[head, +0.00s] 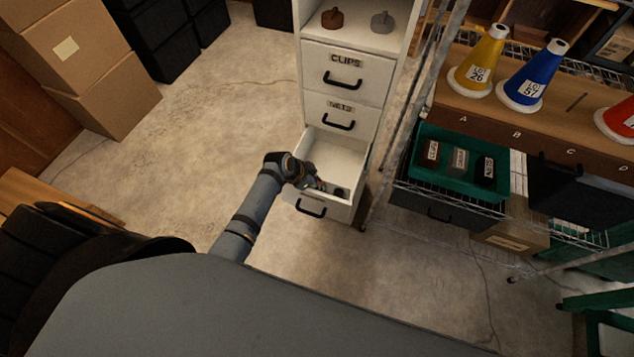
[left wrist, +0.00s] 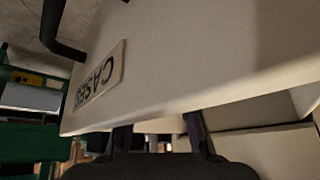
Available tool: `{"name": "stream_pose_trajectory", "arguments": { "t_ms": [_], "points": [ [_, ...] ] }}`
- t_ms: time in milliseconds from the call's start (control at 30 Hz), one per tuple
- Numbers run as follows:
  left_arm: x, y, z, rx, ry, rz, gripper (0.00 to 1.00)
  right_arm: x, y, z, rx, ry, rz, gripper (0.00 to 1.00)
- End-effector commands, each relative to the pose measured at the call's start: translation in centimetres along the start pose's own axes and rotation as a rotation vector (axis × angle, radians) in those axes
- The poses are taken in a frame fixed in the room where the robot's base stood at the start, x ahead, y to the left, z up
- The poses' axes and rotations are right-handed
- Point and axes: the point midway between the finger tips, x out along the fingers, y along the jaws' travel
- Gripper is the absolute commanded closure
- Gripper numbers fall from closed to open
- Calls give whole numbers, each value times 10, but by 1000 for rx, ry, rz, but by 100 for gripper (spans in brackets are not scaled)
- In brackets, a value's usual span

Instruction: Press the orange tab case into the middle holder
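My left gripper (head: 312,183) is at the open bottom drawer (head: 335,153) of a white cabinet, near the drawer's front left. In the left wrist view my left gripper (left wrist: 158,138) has its two fingers apart, close to the white drawer front labelled CASES (left wrist: 100,77), which hides the fingertips. I see nothing held. Small dark items (head: 341,192) lie in the drawer beside the gripper; I cannot make out an orange tab there. A green tray (head: 437,133) on the wire rack at right has three places in a row, with a grey piece (head: 459,161) in the middle. My right gripper is not in view.
Closed CLIPS (head: 344,61) and NETS (head: 339,105) drawers are above the open one. A wire rack stands close to the cabinet's right. Cones, such as a blue one (head: 531,80), stand on a wooden shelf. The floor left of the cabinet is clear.

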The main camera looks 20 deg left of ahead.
Motion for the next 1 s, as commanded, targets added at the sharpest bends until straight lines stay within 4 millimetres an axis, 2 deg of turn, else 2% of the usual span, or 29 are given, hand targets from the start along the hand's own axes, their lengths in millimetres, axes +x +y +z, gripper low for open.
{"name": "stream_pose_trajectory", "arguments": {
  "t_ms": [33, 167, 533, 667, 800, 1000],
  "points": [
    [2, 2, 3, -2, -6, 5, 66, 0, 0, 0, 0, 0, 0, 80],
    [2, 3, 4, -2, -7, 7, 50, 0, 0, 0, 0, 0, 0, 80],
    [-2, 5, 7, -4, -13, 14, 50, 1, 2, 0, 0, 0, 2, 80],
    [-25, 3, 6, 0, -11, 8, 50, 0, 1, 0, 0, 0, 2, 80],
    [-62, 0, 5, 1, -9, 3, 50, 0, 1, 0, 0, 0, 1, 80],
    [-103, -2, 2, 3, -6, -1, 50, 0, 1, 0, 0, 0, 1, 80]
  ]
}}
